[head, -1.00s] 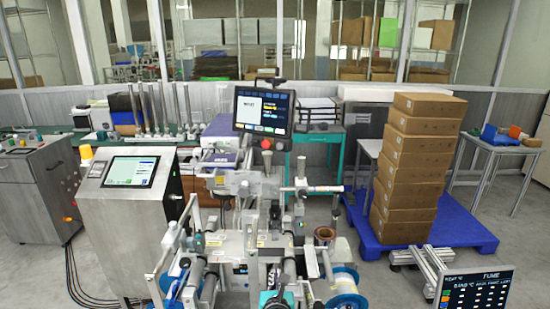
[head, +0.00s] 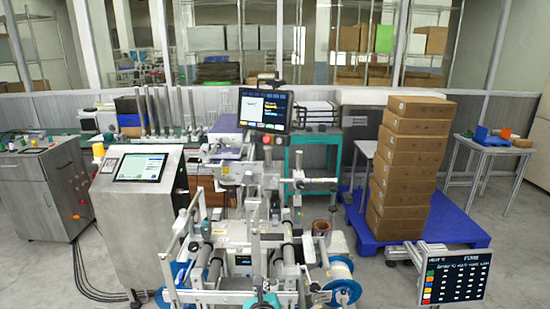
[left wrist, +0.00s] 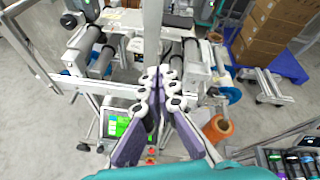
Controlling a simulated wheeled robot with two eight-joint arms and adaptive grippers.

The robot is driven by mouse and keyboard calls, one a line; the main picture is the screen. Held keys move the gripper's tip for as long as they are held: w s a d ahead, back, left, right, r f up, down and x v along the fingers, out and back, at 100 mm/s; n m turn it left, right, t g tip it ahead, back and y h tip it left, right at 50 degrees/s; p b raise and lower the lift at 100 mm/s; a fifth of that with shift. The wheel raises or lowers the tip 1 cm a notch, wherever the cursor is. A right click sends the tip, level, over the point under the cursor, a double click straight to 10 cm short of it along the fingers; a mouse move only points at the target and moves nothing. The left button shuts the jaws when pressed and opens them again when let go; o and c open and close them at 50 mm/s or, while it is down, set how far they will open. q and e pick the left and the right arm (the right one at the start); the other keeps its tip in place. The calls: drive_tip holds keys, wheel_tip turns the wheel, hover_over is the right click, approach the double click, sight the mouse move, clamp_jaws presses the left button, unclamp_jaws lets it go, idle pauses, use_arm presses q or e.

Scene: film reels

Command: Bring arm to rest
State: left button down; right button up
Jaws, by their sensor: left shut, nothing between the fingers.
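My left gripper (left wrist: 163,78) shows in the left wrist view with its two purple-padded fingers together at the tips and nothing between them. It is in front of the grey reel machine (head: 225,240), which stands low in the middle of the head view. At the bottom edge of the head view a teal part shows among the machine's frames; it looks like part of my left gripper, mostly hidden. My right gripper is in neither view.
A blue-rimmed reel (head: 342,291) sits on the machine's right side. A steel cabinet with a screen (head: 140,210) stands left, stacked boxes (head: 404,165) on a blue pallet (head: 463,231) right.

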use_arm(q)
drive_tip(key=s+a+n+g+y, duration=0.1)
drive_tip(key=s+a+n+g, duration=0.3)
drive_tip(key=s+a+n, duration=0.95)
drive_tip(key=s+f+n+g+h, duration=0.1)
drive_tip(key=s+n+g, duration=0.1)
drive_tip(key=s+n, duration=0.8)
drive_tip(key=n, duration=0.8)
drive_tip(key=shift+a+f+g+h, duration=0.3)
drive_tip(key=shift+a+h, duration=0.05)
drive_tip(key=shift+h, duration=0.05)
